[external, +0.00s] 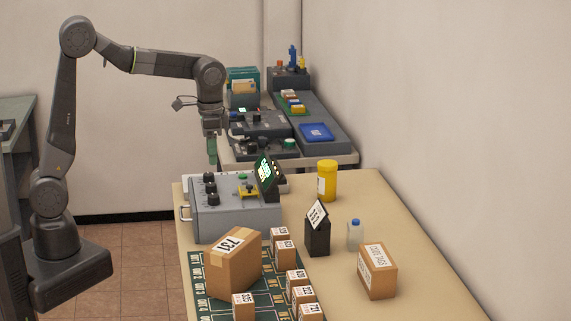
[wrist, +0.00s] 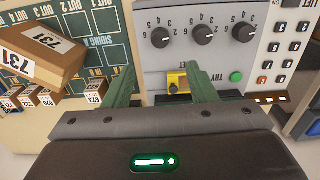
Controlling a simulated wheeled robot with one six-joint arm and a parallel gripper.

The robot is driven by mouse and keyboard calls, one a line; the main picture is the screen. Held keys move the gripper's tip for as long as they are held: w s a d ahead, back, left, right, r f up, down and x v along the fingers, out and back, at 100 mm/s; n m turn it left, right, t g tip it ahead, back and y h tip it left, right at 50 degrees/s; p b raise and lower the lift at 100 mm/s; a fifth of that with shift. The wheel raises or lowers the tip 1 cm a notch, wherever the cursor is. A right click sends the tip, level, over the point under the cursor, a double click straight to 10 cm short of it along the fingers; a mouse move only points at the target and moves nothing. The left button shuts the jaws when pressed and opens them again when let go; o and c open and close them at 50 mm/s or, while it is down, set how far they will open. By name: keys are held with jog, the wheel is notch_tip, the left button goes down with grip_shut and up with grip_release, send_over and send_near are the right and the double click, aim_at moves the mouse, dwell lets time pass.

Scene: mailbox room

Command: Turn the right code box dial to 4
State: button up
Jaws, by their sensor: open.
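The grey code box (external: 235,220) stands on the tan table. Its face shows in the wrist view with three black dials in a row: a left dial (wrist: 160,38), a middle dial (wrist: 203,34) and a right dial (wrist: 243,32). Small numbers ring each dial; the exact settings are too small to read. My gripper (wrist: 160,84) is open and empty, its green fingers spread apart below the dials in the wrist view, near a yellow switch (wrist: 178,82). In the external view my gripper (external: 212,150) hangs above the code box, apart from the dials.
A tilted screen (external: 266,172) rises from the box. A large carton (external: 233,265) and several small ones stand near it. A yellow jar (external: 327,182) stands behind.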

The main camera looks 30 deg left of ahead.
aim_at(213, 195)
notch_tip(213, 195, down, 12)
jog(key=shift+f+p, duration=0.1)
jog(key=shift+p, duration=0.2)
jog(key=c, duration=1)
